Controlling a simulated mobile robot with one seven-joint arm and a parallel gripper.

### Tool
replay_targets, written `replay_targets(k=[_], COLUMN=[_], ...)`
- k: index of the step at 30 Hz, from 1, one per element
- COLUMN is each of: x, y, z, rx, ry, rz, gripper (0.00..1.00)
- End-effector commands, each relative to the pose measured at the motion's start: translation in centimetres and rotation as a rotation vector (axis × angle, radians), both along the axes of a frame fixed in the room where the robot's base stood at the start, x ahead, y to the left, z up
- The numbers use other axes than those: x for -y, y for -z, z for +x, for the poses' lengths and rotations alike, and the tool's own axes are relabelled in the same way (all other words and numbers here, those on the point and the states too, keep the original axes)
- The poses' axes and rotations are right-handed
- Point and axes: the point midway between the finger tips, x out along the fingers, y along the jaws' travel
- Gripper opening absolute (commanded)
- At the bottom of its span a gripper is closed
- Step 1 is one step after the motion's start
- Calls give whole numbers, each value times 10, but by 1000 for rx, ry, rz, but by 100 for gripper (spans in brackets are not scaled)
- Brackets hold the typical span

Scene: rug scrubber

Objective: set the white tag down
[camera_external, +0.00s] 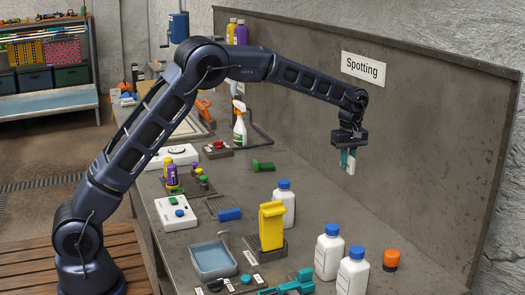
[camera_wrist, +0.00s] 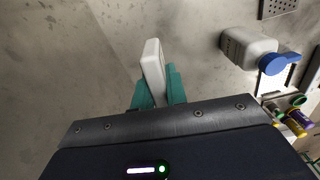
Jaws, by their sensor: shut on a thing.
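The white tag (camera_external: 351,164) is a small, thin, pale block held in the air in front of the bench's back panel. My gripper (camera_external: 346,159) points down with its teal fingers shut on the tag. In the wrist view, the tag (camera_wrist: 153,62) sticks out past the teal fingers of my gripper (camera_wrist: 158,92), one on each side of it. The tag's inner end is hidden between the fingers. The grey bench (camera_external: 330,205) lies below, and the tag appears clear of it.
A "Spotting" sign (camera_external: 363,68) is on the panel. The bench between the green block (camera_external: 263,166) and panel looks bare.

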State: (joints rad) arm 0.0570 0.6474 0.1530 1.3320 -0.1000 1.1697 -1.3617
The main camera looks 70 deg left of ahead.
Motion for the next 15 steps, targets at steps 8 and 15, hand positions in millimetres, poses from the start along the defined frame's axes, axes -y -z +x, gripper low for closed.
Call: replay_targets(k=[8, 15], x=[70, 81], y=[-1, 19], z=[-5, -6], rx=[0, -3], ry=[-87, -106], rz=[1, 0], gripper=[0, 0])
